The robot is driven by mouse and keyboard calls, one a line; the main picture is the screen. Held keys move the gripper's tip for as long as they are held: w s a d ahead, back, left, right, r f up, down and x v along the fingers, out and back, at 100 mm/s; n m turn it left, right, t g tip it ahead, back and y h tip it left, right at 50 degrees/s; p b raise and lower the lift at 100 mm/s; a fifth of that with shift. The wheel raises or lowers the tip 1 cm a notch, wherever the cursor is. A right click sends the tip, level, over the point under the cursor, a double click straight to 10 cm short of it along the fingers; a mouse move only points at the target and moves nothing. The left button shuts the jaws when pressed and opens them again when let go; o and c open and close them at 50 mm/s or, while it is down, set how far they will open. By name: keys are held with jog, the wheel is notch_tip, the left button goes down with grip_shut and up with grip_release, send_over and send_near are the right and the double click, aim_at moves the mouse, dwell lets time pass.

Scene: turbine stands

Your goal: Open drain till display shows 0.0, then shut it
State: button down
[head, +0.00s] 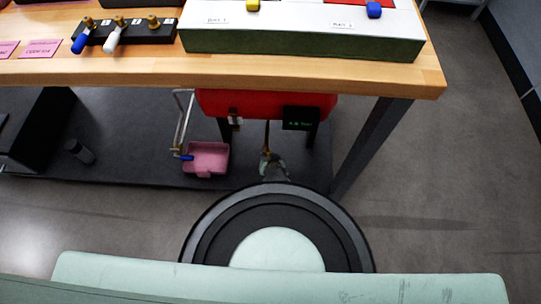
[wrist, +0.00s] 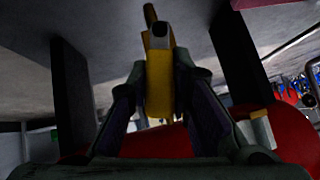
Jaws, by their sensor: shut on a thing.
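The red tank (head: 262,103) hangs under the bench, and its underside shows in the wrist view (wrist: 140,143). A black display (head: 300,119) on its right has small green digits that look like 0.0, but they are too small to read surely. A yellow-brass drain part (head: 267,140) comes down below the tank. My gripper (head: 267,160) is at its lower end. In the wrist view my gripper (wrist: 160,88) has its fingers closed on both sides of this yellow drain part (wrist: 158,68). Whether the drain is open or shut cannot be told.
A pink tray (head: 206,166) stands left of my gripper, under a bent pipe (head: 184,120) with a blue-handled valve (head: 187,157). A bench leg (head: 370,145) is close on the right. The wooden bench top (head: 300,73) overhangs the tank. Floor is clear at the right.

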jog(key=shift+w+a+r+n+h, duration=0.15)
jog(key=shift+a+n+h, duration=0.35)
jog(key=shift+h, duration=0.4)
jog(key=shift+a+h, duration=0.1)
jog(key=shift+h, duration=0.2)
jog(key=c, duration=1.4)
grip_release()
jog(key=shift+c, duration=0.2)
notch_tip(320, 180, up, 10)
